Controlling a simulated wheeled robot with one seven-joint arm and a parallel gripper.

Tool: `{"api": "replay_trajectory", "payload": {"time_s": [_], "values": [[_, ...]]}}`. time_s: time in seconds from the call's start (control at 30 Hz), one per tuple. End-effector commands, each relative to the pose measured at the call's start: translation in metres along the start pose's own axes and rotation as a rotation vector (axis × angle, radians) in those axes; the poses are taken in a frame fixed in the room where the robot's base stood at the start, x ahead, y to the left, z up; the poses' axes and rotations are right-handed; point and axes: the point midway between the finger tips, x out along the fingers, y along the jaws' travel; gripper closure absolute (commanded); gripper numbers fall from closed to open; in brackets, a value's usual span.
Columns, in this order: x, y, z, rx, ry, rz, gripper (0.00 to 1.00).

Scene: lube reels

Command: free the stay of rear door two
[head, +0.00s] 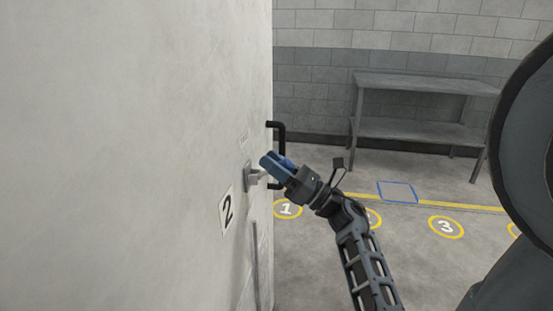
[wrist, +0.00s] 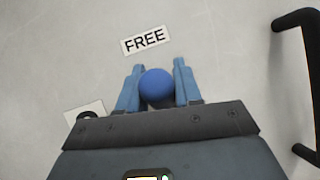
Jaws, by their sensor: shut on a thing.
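A pale door panel (head: 140,150) fills the left of the head view and bears a "2" plate (head: 227,209). A small grey fitting with a short arm (head: 251,177) sticks out of it, and my gripper (head: 273,163) is at the end of this arm. In the wrist view a round blue knob (wrist: 156,84) lies between the two blue fingers of my gripper (wrist: 158,66), which is shut on it. A "FREE" label (wrist: 145,40) is on the panel just beyond the fingertips. The knob is hidden by the fingers in the head view.
A black bar handle (head: 281,150) stands out at the panel's right edge, and also right in the wrist view (wrist: 308,80). A grey bench (head: 425,130) stands by the back wall. Yellow numbered floor circles (head: 446,227) and open floor lie to the right.

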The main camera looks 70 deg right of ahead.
Motion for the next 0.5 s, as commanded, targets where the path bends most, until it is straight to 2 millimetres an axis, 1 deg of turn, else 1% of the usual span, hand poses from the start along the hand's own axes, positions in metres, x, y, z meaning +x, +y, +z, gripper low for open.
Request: {"api": "replay_trajectory", "payload": {"time_s": [0.5], "values": [[0.0022, 0.0010, 0.0001, -0.006, 0.030, 0.000, 1.00]]}}
